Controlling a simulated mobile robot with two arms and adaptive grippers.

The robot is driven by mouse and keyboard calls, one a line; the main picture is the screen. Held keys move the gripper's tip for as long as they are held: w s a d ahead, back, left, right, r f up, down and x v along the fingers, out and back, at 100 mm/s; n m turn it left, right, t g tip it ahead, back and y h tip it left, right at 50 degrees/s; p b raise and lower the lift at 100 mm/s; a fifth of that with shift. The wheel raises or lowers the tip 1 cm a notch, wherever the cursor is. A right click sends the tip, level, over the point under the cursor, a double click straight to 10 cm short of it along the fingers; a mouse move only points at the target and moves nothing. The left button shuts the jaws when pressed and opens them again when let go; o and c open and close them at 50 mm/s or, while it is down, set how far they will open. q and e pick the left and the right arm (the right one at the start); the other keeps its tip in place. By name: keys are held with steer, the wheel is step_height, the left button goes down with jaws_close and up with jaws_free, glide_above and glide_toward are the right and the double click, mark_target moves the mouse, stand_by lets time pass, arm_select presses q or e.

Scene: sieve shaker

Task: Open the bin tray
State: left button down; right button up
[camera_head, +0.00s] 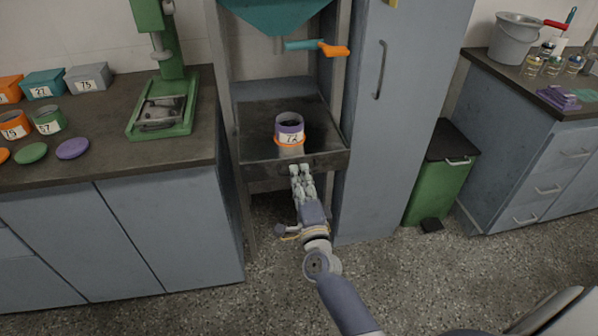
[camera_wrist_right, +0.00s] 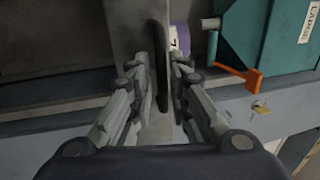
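The bin tray (camera_head: 262,150) is a dark, shallow tray in the metal frame under the teal hopper. A jar (camera_head: 290,130) with a purple and orange body and a white label stands on it. My right gripper (camera_head: 301,170) is at the middle of the tray's front edge. In the right wrist view, my right gripper (camera_wrist_right: 161,65) is open, with a finger on each side of a dark handle or slot (camera_wrist_right: 160,58) on the front panel. Whether the fingers touch it is unclear. My left gripper is out of view.
A teal hopper (camera_head: 275,14) with an orange-tipped lever (camera_head: 333,50) hangs above the tray. A counter with a green press (camera_head: 165,110) is left. A tall blue cabinet (camera_head: 400,120) and green bin (camera_head: 440,185) are right. The floor in front is clear.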

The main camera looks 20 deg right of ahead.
steer(key=v, duration=1)
steer(key=shift+w, duration=0.1)
